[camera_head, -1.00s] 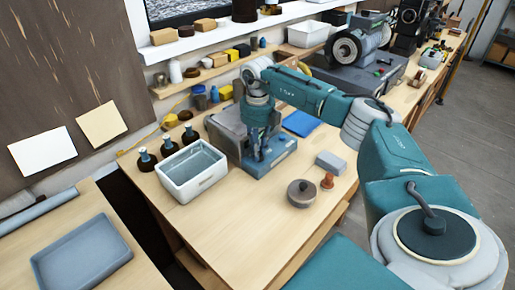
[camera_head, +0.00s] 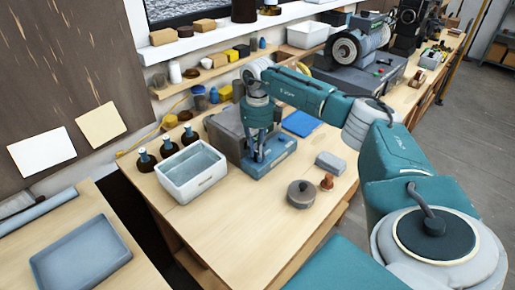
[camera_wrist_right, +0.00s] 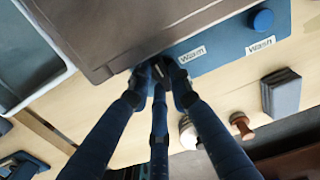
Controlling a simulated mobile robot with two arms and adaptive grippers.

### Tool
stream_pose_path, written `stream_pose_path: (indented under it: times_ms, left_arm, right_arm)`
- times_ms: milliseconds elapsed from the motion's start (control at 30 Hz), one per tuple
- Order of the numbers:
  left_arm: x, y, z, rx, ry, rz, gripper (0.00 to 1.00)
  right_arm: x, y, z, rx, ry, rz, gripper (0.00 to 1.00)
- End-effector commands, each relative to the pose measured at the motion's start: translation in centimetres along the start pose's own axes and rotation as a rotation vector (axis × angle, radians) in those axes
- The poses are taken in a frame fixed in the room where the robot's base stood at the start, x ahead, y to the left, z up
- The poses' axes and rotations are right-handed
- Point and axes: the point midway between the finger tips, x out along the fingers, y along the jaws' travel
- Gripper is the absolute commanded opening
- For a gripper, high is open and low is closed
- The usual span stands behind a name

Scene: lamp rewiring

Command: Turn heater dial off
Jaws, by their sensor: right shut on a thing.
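The heater (camera_head: 224,130) is a grey box with a blue front base (camera_head: 281,156), standing on the workbench behind the white tub. In the right wrist view the blue front (camera_wrist_right: 225,45) carries labels "Warm" and, it seems, "Wash", with a round blue dial (camera_wrist_right: 262,20) above the latter. My right gripper (camera_head: 259,158) points down at the heater's front. In the wrist view its dark fingers (camera_wrist_right: 159,73) are closed together left of the "Warm" label, around a dial that they mostly hide. The dial's setting cannot be read. My left gripper is out of view.
A white tub (camera_head: 193,178) stands just left of the heater, with several dark bottles behind it. The bench front is clear.

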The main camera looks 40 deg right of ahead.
Motion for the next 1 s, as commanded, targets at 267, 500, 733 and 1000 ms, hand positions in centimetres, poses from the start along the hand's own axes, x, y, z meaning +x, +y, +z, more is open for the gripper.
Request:
stream_pose_path:
  times_ms: [267, 500, 733, 1000]
  left_arm:
    - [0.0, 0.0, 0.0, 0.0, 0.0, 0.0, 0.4]
    - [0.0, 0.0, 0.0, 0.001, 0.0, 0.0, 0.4]
    - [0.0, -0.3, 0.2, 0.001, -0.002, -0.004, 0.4]
    - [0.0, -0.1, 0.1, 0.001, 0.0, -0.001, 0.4]
  right_arm:
    - [-0.1, -0.1, 0.1, -0.002, -0.003, -0.001, 0.0]
    - [-0.1, 0.0, 0.0, -0.001, -0.002, -0.001, 0.39]
    - [-0.5, 0.0, 0.1, 0.0, -0.003, -0.001, 0.39]
    - [-5.2, 0.0, 0.1, 0.0, -0.006, -0.001, 0.39]
